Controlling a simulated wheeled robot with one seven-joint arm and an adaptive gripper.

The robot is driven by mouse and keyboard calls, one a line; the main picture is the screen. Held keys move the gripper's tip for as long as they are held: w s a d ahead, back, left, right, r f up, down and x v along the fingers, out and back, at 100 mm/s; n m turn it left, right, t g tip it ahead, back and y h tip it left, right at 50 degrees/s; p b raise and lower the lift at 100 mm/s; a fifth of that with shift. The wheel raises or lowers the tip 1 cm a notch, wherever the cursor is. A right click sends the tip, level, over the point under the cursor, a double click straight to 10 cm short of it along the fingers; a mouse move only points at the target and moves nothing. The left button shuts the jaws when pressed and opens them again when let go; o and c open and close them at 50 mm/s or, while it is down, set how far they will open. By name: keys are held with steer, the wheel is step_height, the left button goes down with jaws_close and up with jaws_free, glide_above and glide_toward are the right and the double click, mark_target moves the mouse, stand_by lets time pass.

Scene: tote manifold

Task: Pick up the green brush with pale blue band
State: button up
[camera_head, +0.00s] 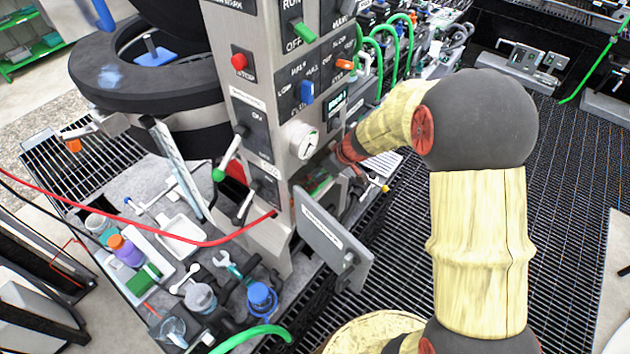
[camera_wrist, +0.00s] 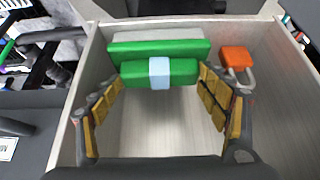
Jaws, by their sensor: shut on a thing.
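The green brush with the pale blue band (camera_wrist: 160,72) lies crosswise between the two fingers in the wrist view. My gripper (camera_wrist: 160,84) is shut on it, with one padded finger at each end. The brush is inside a pale-walled compartment (camera_wrist: 77,110). Whether it touches the compartment floor, I cannot tell. In the head view my arm reaches into the grey panel's lower opening, and the fingers are mostly hidden there.
Another green block with a grey top (camera_wrist: 158,48) is just behind the brush. An orange padlock (camera_wrist: 237,58) is at the compartment's right. An open grey door (camera_head: 330,240) hangs beside the opening. A tray with bottles (camera_head: 165,270) stands at left.

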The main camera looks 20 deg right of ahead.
steer(key=shift+r, duration=0.15)
steer(key=shift+r, duration=0.15)
steer(key=s+d+b, duration=0.2)
steer(key=s+d, duration=0.8)
steer(key=s, duration=0.4)
steer(key=shift+s+d, duration=0.3)
steer(key=o, duration=1)
steer(key=c, duration=0.4)
steer(key=shift+c, duration=0.2)
